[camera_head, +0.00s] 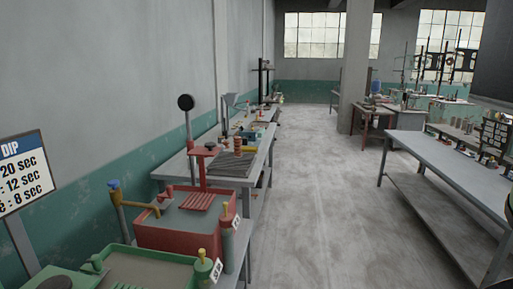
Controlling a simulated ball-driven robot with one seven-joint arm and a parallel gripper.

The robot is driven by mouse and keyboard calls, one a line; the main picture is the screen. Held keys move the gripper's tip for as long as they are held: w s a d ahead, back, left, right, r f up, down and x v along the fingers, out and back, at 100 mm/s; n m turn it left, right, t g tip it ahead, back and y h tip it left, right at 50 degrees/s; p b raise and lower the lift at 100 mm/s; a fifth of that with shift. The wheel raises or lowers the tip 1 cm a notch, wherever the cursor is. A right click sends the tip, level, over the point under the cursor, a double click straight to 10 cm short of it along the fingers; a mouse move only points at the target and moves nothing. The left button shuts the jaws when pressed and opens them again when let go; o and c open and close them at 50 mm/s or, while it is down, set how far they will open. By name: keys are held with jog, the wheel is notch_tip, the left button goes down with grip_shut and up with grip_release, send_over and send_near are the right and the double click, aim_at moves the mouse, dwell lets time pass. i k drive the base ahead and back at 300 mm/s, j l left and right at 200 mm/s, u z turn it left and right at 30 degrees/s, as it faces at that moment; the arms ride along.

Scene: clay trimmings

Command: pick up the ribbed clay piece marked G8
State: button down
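I cannot make out a clay piece marked G8 in the head view; no mark G8 is legible. Small dark items with pale tags (487,158) stand on the grey table (415,143) at the right, too small to tell apart. A small orange-red upright piece (238,146) stands on the bench (258,158) along the left wall; it looks banded, but I see no mark on it. My gripper is not in view.
A red basin (185,232) and a green basin (150,270) stand close at the lower left, beside a dipping-times sign (24,172). A pillar (355,70) rises farther back. The concrete floor (315,200) between the bench and the right table is clear.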

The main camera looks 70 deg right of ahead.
aim_at(238, 153)
jog(key=z, duration=1.55)
jog(key=i+l+u, duration=0.1)
jog(key=u, duration=0.45)
jog(key=i+l+u, duration=0.4)
jog(key=l, duration=0.3)
jog(key=i+l+u, duration=0.2)
jog(key=l, duration=0.25)
jog(key=i, duration=0.05)
